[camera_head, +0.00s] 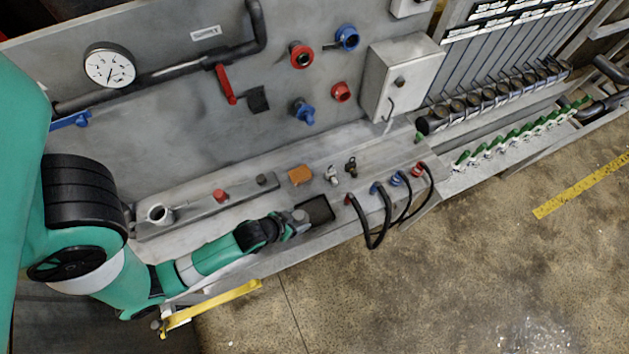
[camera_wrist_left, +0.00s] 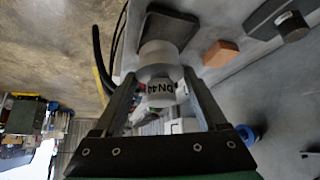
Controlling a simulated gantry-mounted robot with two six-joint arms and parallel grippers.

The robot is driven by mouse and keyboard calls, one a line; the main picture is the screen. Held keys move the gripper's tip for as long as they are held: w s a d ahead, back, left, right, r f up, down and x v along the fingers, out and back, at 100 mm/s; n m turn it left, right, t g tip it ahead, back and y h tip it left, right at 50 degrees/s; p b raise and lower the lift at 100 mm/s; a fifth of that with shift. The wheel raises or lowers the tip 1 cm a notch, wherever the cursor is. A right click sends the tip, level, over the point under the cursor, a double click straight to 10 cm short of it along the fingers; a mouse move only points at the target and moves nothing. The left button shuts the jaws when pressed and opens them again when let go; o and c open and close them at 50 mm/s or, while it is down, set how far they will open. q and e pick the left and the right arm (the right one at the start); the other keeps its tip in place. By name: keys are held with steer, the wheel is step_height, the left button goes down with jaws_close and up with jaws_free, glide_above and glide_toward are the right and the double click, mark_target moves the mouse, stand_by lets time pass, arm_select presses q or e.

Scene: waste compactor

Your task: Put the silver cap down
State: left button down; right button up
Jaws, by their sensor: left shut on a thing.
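The silver cap (camera_wrist_left: 158,62) is between the two fingers of my left gripper (camera_wrist_left: 160,82), which is shut on it. A dark "DN" marking shows on its lower part. In the head view my left gripper (camera_head: 290,224) is low over the front of the grey bench, with the cap (camera_head: 301,215) small at its tip. The cap is at the left edge of a dark square pad (camera_head: 318,208), which also shows just beyond the cap in the left wrist view (camera_wrist_left: 172,27). I cannot tell whether the cap touches the bench or pad. My right gripper is not in view.
An orange block (camera_head: 300,175) and small fittings (camera_head: 333,175) stand behind the pad. Black hoses (camera_head: 372,232) loop over the bench edge to the right. A grey box (camera_head: 400,80) hangs on the back panel.

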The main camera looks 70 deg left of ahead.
arm_select(q)
steer(key=w+a+f, duration=0.1)
steer(key=w+f, duration=0.1)
steer(key=w+a+f+b, duration=0.1)
steer(key=w+a+f, duration=0.1)
steer(key=w+a+f+b, duration=0.1)
steer(key=w+f, duration=0.1)
steer(key=shift+w+a+f, duration=0.15)
steer(key=shift+a+f, duration=0.2)
steer(key=shift+f, duration=0.05)
step_height(320, 180, down, 4)
steer(key=shift+w+a+r+b, duration=0.1)
steer(key=shift+w+b, duration=0.05)
steer(key=shift+b, duration=0.55)
steer(key=shift+r, duration=0.1)
steer(key=shift+c, duration=1.9)
jaws_free()
steer(key=shift+f, duration=0.2)
steer(key=o, duration=0.4)
steer(key=shift+r, duration=0.25)
steer(key=p+v, duration=0.3)
steer(key=v, duration=0.9)
steer(key=shift+f+p, duration=0.1)
steer(key=shift+p, duration=0.3)
